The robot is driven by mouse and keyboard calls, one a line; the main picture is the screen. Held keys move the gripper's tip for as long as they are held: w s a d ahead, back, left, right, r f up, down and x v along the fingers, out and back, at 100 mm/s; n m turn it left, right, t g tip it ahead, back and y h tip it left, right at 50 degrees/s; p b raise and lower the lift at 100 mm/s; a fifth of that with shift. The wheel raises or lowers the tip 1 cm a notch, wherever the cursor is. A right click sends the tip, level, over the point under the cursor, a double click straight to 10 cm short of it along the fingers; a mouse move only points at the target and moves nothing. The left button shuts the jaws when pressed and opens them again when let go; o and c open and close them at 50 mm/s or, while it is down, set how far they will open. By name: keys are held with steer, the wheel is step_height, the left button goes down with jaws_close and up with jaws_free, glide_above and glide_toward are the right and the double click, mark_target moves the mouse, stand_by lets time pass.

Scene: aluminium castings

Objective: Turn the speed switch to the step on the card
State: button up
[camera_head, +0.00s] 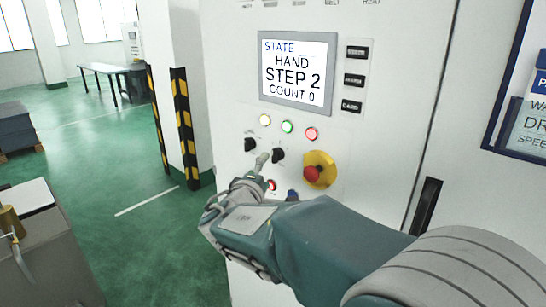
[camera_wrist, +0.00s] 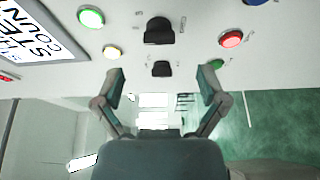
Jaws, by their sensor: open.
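The white cabinet's panel has two black rotary knobs. One is the left knob (camera_head: 250,144), smaller in the wrist view (camera_wrist: 161,69). The other is the right knob (camera_head: 278,155), larger in the wrist view (camera_wrist: 158,30). Their labels are too small to read, so I cannot tell which is the speed switch. The screen (camera_head: 297,70) reads HAND, STEP 2, COUNT 0. A card (camera_head: 527,130) at the right edge is cut off; words like "SPEED" show, but no step number is readable. My gripper (camera_wrist: 162,80) is open, its fingers either side of the smaller knob, apart from it.
A red emergency stop (camera_head: 312,173) on yellow sticks out right of the knobs. A red button (camera_wrist: 232,39) and a green button (camera_wrist: 215,64) lie near one finger. Lamps sit above the knobs.

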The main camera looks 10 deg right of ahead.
mark_target(273, 158)
steer(key=x, duration=0.6)
steer(key=shift+w+a, duration=0.25)
steer(key=shift+w, duration=0.25)
steer(key=shift+w+d, duration=0.3)
steer(key=shift+d, duration=0.1)
steer(key=shift+a+f, duration=0.1)
steer(key=c, duration=1.2)
